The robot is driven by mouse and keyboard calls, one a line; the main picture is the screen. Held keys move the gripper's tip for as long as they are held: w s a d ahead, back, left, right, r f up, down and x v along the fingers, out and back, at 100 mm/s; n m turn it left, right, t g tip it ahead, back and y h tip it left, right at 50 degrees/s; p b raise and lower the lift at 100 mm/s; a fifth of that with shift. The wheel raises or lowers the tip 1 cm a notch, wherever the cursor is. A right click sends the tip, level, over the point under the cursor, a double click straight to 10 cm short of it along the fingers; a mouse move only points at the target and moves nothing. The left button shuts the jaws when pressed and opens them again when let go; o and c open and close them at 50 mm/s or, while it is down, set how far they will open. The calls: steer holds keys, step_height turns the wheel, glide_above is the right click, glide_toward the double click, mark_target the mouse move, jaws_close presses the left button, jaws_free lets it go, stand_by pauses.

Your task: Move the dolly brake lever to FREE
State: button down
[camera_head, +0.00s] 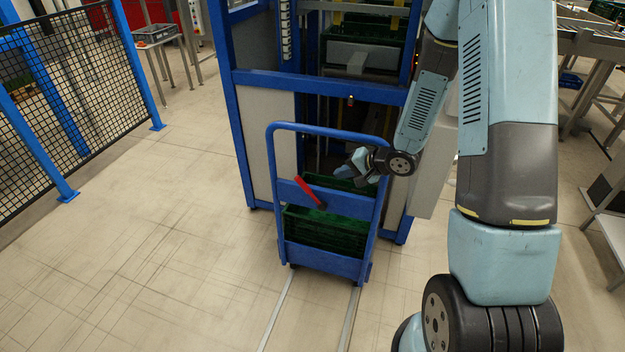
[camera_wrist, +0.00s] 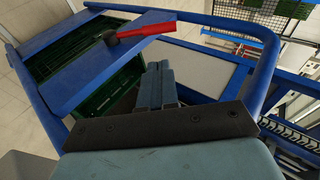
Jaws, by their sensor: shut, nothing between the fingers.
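The dolly (camera_head: 323,257) is blue with a tall tubular handle frame and stands at the front of the blue machine frame. Its brake lever (camera_head: 309,192) is a red handle on a dark pivot on the blue cross plate, tilted up to the left in the head view. In the wrist view the lever (camera_wrist: 150,30) lies across the top, apart from my fingers. My gripper (camera_head: 346,171) is above and right of the lever in the head view, by the handle frame. In the wrist view my gripper (camera_wrist: 158,78) is shut and empty. No FREE marking is readable.
A green crate (camera_head: 325,230) sits on the dolly behind the cross plate. The blue machine frame (camera_head: 320,84) rises close behind it. Two floor rails (camera_head: 277,312) run toward me. A mesh fence (camera_head: 75,85) stands at left. The floor at left is clear.

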mark_target(305, 184)
steer(key=x, duration=1.4)
steer(key=shift+a+f, duration=0.15)
steer(key=shift+f, duration=0.05)
steer(key=shift+a, duration=0.1)
